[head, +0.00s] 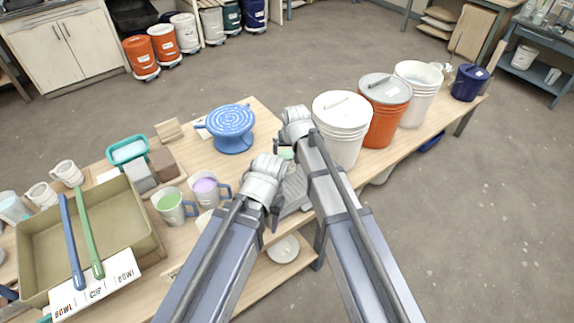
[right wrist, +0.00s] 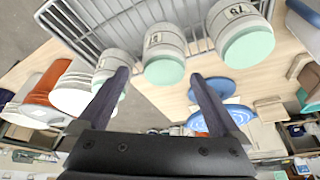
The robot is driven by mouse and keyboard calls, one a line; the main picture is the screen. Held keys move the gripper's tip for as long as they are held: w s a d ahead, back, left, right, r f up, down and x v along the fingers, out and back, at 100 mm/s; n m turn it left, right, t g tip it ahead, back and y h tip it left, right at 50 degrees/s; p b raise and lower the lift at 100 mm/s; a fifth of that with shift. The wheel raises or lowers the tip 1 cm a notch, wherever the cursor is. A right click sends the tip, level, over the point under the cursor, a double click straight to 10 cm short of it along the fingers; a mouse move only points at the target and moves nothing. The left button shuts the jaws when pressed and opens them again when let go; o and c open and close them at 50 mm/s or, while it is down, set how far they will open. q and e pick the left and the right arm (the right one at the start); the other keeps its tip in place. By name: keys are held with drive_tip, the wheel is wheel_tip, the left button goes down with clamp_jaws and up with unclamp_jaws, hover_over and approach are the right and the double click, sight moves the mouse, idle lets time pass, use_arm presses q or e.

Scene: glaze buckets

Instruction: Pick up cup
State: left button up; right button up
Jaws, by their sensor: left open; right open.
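Several grey cups with mint-green ends stand by a wire rack in the right wrist view, the middle cup (right wrist: 164,58) among them. My right gripper (right wrist: 158,75) is open, its two fingers reaching toward that cup, with the cup's green end showing between them. I cannot tell whether they touch it. In the head view my right gripper (head: 289,152) is over the rack (head: 296,196), and most of the cups are hidden by my arms. My left gripper (head: 268,205) is open and empty, lower and to the left, right of a mug with lilac glaze (head: 205,187).
A mug with green glaze (head: 171,204), a blue banding wheel (head: 231,122) and an olive tray (head: 145,232) with two long-handled tools are at the left. White (head: 341,125) and orange (head: 384,110) buckets stand close to my right gripper.

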sight(288, 156)
drive_tip(key=shift+w+a+f+b, duration=0.1)
drive_tip(key=shift+a+f+b, duration=0.05)
drive_tip(key=shift+f+b, duration=1)
drive_tip(key=shift+w+a+f+b, duration=0.1)
drive_tip(key=shift+a+f+b, duration=0.05)
drive_tip(key=shift+f+b, duration=0.95)
drive_tip(key=shift+w+f+b, duration=0.25)
drive_tip(key=shift+f+b, duration=0.05)
drive_tip(key=shift+f, duration=0.2)
drive_tip(key=shift+r, duration=0.1)
drive_tip(key=shift+c, duration=0.4)
drive_tip(key=c, duration=1.4)
